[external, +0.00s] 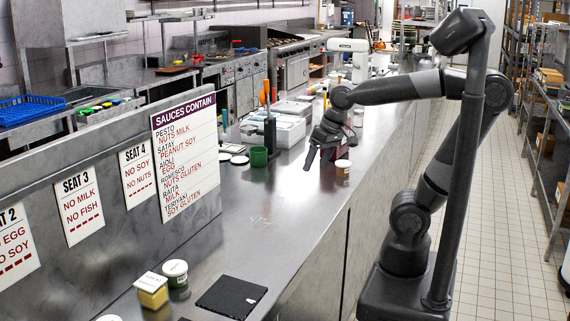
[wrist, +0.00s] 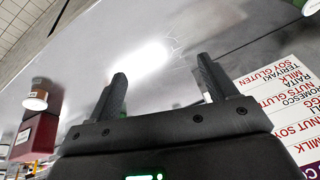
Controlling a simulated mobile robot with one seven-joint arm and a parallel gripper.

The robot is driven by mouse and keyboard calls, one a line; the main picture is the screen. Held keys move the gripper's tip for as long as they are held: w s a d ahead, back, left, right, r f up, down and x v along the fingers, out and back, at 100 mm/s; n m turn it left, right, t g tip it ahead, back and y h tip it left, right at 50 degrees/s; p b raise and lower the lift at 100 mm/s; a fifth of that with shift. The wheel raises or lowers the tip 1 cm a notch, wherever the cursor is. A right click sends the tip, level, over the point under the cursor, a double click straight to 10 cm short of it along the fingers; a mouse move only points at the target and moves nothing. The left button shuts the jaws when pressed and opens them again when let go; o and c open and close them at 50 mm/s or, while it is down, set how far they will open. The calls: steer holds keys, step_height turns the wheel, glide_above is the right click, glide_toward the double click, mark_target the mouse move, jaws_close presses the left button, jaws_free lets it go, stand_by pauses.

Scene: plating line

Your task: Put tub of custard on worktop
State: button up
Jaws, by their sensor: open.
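A small tub (external: 342,172) with a pale lid and a brown band stands upright on the steel worktop (external: 262,225), near the front edge; it also shows at the left of the wrist view (wrist: 36,96). A yellow tub (external: 152,292) and a round white-lidded tub (external: 175,274) stand at the near end. I cannot read which one is custard. My gripper (external: 320,160) is over the worktop, just left of the brown-banded tub and apart from it. In the wrist view its fingers (wrist: 162,80) are spread, with nothing between them.
A dark red box (wrist: 36,136) is beside the brown-banded tub in the wrist view. A green cup (external: 259,156) stands near a sauces sign (external: 185,145) on the back panel. A black board (external: 231,297) lies at the near end. The middle worktop is clear.

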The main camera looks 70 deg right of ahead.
steer(key=s+d+n, duration=0.1)
steer(key=s+d+n+t, duration=0.1)
steer(key=s, duration=0.1)
steer(key=s+f, duration=0.1)
steer(key=shift+s+d+f+n+t+h, duration=0.1)
steer(key=shift+s+d+n+t+h, duration=0.2)
steer(key=shift+d+n+h, duration=0.1)
